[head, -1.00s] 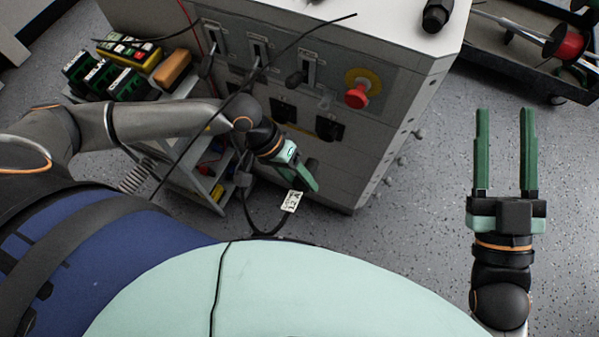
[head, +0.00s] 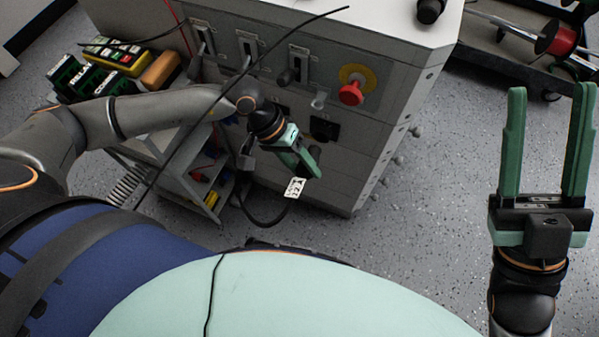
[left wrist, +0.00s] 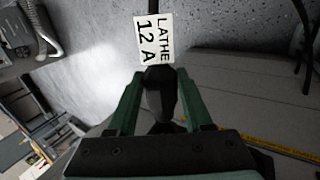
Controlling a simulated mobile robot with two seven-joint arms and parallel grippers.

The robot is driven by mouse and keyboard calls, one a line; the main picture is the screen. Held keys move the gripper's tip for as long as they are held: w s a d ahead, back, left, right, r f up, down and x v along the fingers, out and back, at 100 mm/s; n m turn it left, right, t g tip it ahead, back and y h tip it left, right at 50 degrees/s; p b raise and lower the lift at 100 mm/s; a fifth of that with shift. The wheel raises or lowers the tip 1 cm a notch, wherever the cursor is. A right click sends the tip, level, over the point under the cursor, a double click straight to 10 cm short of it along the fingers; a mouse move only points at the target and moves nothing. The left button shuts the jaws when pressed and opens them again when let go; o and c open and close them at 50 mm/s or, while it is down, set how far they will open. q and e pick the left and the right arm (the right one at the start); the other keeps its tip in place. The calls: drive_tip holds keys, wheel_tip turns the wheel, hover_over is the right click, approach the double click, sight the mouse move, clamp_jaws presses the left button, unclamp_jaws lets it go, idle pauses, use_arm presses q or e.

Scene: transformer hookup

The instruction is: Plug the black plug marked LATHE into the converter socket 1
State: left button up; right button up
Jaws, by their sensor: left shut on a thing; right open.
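My left gripper (head: 303,163) is shut on the black plug (left wrist: 160,92), which shows between its fingers in the left wrist view. A white tag (left wrist: 155,40) reading LATHE 12 A is on the plug's cable; it hangs below the gripper in the head view (head: 295,187). The converter (head: 335,180) is the large grey cabinet behind this gripper. A dark socket (head: 323,129) shows on its front, just above the gripper and apart from it. My left arm partly hides the other sockets, and I cannot read their numbers. My right gripper (head: 550,92) is open and empty at the right.
A red emergency knob (head: 351,93) and several levers stick out of the converter's front. A shelf cart (head: 190,182) with coloured boxes stands at the left. A black cable crosses in front of the panel. A dark trolley (head: 500,50) stands at upper right. Floor between is clear.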

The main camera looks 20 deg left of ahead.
sight(311, 148)
use_arm(q)
drive_tip(key=shift+w+b, duration=0.35)
drive_tip(key=shift+w, duration=0.5)
use_arm(e)
drive_tip(key=shift+w+a+f, duration=0.1)
drive_tip(key=shift+w+f, duration=0.05)
drive_tip(key=shift+f, duration=0.3)
drive_tip(key=shift+w+a+f, duration=0.1)
drive_tip(key=shift+f, duration=0.35)
use_arm(q)
drive_tip(key=shift+b, duration=0.55)
use_arm(e)
drive_tip(key=shift+d+f+m, duration=0.1)
drive_tip(key=shift+f+m, duration=0.2)
drive_tip(key=shift+f, duration=0.25)
drive_tip(key=shift+f, duration=0.25)
use_arm(q)
drive_tip(key=shift+b, duration=0.6)
use_arm(e)
drive_tip(key=shift+f, duration=0.4)
use_arm(q)
drive_tip(key=shift+w+b, duration=0.4)
use_arm(e)
drive_tip(key=shift+f, duration=0.35)
use_arm(q)
drive_tip(key=shift+w+d+b, duration=0.1)
drive_tip(key=shift+w+b, duration=0.9)
drive_tip(key=shift+w, duration=0.2)
use_arm(e)
drive_tip(key=shift+f, duration=1.05)
